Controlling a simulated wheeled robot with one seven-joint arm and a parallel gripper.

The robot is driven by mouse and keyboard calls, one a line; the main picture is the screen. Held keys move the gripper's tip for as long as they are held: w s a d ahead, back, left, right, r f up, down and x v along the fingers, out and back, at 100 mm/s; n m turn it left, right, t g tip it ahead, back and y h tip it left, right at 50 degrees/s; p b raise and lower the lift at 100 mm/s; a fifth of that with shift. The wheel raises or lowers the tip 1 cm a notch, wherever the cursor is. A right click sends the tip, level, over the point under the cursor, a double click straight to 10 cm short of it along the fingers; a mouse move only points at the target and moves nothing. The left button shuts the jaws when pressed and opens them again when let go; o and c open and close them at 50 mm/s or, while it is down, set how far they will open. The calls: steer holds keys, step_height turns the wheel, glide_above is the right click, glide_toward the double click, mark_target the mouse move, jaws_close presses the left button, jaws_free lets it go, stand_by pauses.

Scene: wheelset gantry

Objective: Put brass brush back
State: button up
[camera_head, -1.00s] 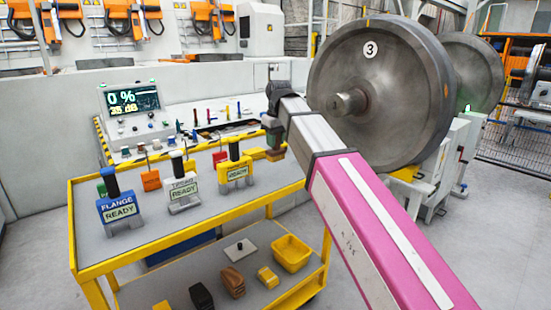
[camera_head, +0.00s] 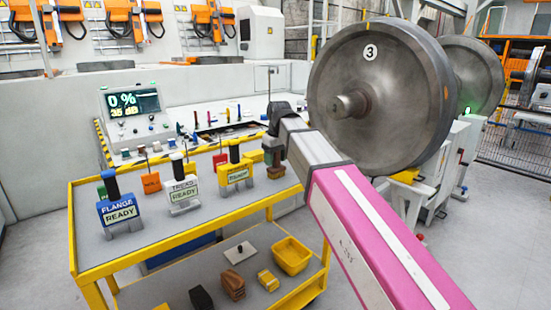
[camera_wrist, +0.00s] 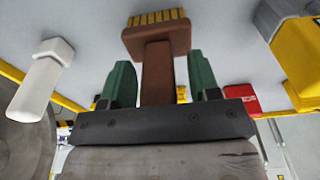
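The brass brush has a brown block and handle with yellow bristles. In the wrist view the brush (camera_wrist: 157,42) stands between my green gripper fingers (camera_wrist: 158,85), bristles pointing away from my gripper, and the fingers are on its handle. In the head view my gripper (camera_head: 273,146) hangs over the right end of the yellow cart (camera_head: 170,252), with the brown brush (camera_head: 275,172) below it, close to the cart's top edge. I cannot tell whether the brush touches the cart.
Blue FLANGE (camera_head: 120,212), white TREAD (camera_head: 183,192) and yellow (camera_head: 235,174) gauges stand on the cart top, with a red block (camera_head: 151,183). The lower shelf holds a yellow bin (camera_head: 292,256) and several blocks. A large wheelset (camera_head: 385,95) stands at right.

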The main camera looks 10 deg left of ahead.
steer(key=r, duration=0.8)
steer(key=d+r, duration=0.1)
steer(key=r, duration=0.3)
steer(key=shift+s, duration=0.4)
steer(key=shift+s, duration=0.1)
